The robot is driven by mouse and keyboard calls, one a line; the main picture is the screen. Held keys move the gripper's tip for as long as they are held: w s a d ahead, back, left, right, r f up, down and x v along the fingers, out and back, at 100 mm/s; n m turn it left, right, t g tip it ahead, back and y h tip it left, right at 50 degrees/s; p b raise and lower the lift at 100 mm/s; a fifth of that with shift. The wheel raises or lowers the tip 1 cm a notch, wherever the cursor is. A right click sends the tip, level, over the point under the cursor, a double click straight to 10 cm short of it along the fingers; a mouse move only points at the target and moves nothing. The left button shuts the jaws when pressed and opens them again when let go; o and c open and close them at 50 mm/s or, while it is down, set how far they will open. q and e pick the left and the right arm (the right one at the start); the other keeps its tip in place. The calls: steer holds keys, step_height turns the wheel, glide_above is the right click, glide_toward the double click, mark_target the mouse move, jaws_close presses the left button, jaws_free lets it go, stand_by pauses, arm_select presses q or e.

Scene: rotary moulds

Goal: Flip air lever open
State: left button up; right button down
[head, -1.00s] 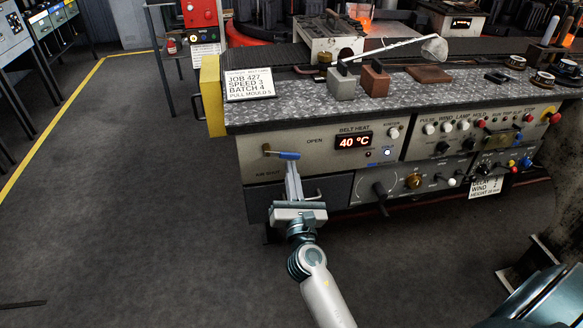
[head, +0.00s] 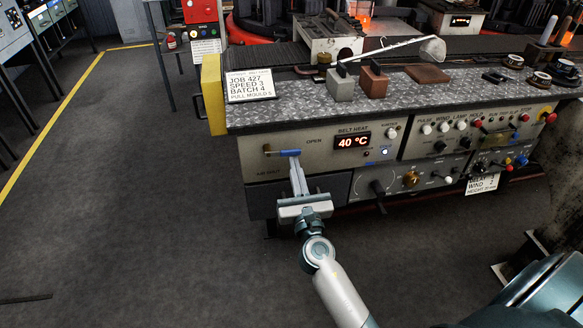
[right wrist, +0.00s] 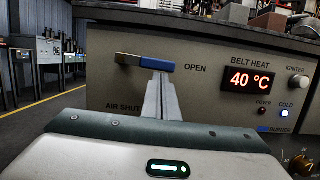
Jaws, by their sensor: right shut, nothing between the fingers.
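The air lever (head: 289,153) has a blue handle on a brass-coloured pivot at the left end of the console's front panel. It lies about level, its handle pointing right toward the word OPEN; AIR SHUT is printed below it. The handle also shows in the right wrist view (right wrist: 154,63). My right gripper (head: 295,163) is shut and empty. Its fingertips are right under the handle's free end and seem to touch it; in the right wrist view the fingers (right wrist: 161,82) meet the handle's underside. My left gripper is out of view.
The BELT HEAT display (head: 353,142) reads 40 °C, right of the lever. Knobs and buttons fill the panel further right. A job card (head: 249,86) and metal blocks (head: 373,82) stand on the console top. The floor (head: 130,200) to the left is clear.

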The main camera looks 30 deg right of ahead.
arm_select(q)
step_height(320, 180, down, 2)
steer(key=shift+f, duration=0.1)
arm_select(e)
steer(key=shift+d+r+n, duration=0.1)
steer(key=shift+r+n, duration=0.1)
steer(key=shift+n, duration=0.2)
steer(key=shift+f, duration=0.1)
